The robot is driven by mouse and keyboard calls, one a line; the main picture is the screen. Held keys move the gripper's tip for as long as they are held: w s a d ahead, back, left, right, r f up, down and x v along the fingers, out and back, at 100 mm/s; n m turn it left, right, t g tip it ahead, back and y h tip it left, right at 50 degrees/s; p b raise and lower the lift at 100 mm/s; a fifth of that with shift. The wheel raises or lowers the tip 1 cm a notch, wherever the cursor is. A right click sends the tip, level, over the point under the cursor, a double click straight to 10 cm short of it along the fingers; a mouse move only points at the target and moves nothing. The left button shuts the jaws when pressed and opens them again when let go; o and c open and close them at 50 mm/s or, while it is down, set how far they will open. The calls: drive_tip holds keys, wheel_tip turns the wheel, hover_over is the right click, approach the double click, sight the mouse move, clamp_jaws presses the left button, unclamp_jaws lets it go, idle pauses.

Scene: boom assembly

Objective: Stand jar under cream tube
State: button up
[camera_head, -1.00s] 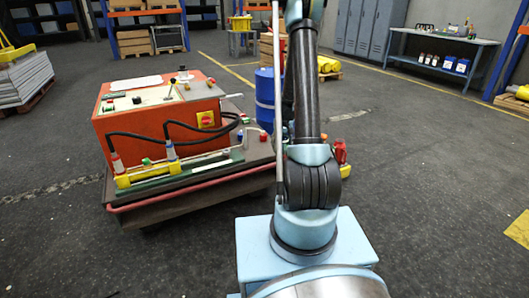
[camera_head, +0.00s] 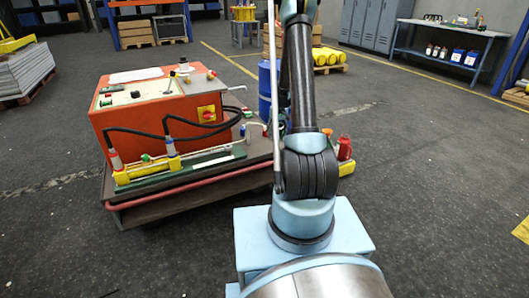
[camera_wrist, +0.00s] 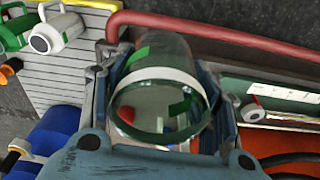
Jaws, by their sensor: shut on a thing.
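The jar (camera_wrist: 150,88) is clear glass with a white band and green patches, and fills the middle of the wrist view with its round open end towards the camera. My gripper (camera_wrist: 165,75) is shut on it, one finger at each side. The jar and gripper are not visible in the head view.
The orange machine (camera_head: 160,110) with black cables stands on the cart (camera_head: 130,213), which has a red edge rail (camera_wrist: 230,33). A blue barrel (camera_head: 265,90) stands behind. Open floor lies at the right.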

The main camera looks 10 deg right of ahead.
drive_tip(key=w+a+f+n, duration=0.2)
drive_tip(key=w+a+n, duration=0.3)
drive_tip(key=w, duration=0.5)
wheel_tip(320, 180, down, 6)
drive_tip(key=shift+y, duration=0.3)
drive_tip(key=shift+f, duration=2.2)
drive_tip(key=o, duration=1.1)
drive_tip(key=shift+f, duration=0.1)
